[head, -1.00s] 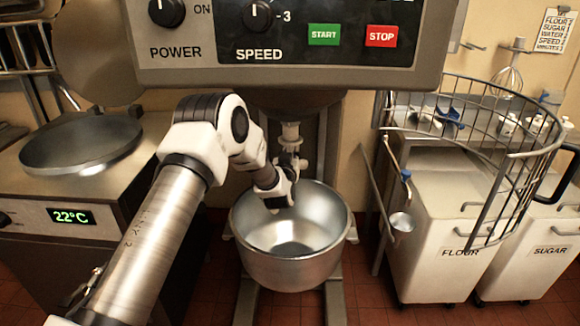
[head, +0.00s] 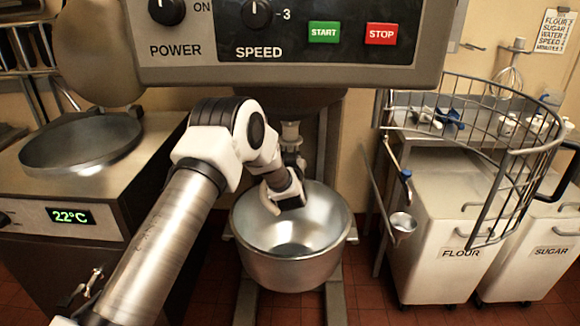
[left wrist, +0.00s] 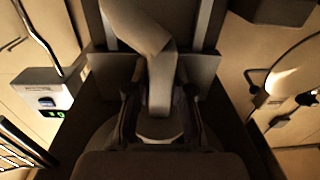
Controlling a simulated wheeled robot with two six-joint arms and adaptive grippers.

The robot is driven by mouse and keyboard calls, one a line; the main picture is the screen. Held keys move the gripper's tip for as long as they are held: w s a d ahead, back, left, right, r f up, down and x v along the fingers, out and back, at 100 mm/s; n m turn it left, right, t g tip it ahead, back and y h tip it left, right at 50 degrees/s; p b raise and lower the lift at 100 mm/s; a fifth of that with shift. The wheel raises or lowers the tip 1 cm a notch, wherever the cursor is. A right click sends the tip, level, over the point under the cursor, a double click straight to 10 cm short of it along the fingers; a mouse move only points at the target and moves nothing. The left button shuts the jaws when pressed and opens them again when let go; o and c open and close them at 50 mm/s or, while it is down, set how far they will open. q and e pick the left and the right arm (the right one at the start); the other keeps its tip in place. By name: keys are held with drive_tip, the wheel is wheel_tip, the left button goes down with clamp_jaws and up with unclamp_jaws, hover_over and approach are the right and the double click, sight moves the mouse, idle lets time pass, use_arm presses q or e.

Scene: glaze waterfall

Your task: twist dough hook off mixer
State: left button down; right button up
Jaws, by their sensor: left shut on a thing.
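The mixer (head: 400,78) stands in the centre of the head view, with its shaft (head: 291,133) coming down under the head above a steel bowl (head: 262,262). My left arm reaches in from the left, and its gripper (head: 293,158) is at the lower shaft, over the bowl, partly hidden by my own wrist. In the left wrist view my left gripper (left wrist: 160,118) is shut on the pale, bent dough hook (left wrist: 160,75), which passes between the two fingers. The head view hides most of the hook, and I cannot tell whether it is still locked on the shaft. My right gripper is out of view.
A wire bowl guard (head: 520,150) is swung out to the right, above the flour bin (head: 440,255) and sugar bin (head: 535,260). START and STOP buttons are on the mixer panel.

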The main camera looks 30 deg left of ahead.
use_arm(q)
drive_tip(key=shift+f, duration=0.25)
drive_tip(key=shift+r, duration=0.15)
drive_tip(key=shift+f, duration=0.25)
drive_tip(key=shift+f+b, duration=1)
drive_tip(key=shift+f, duration=0.15)
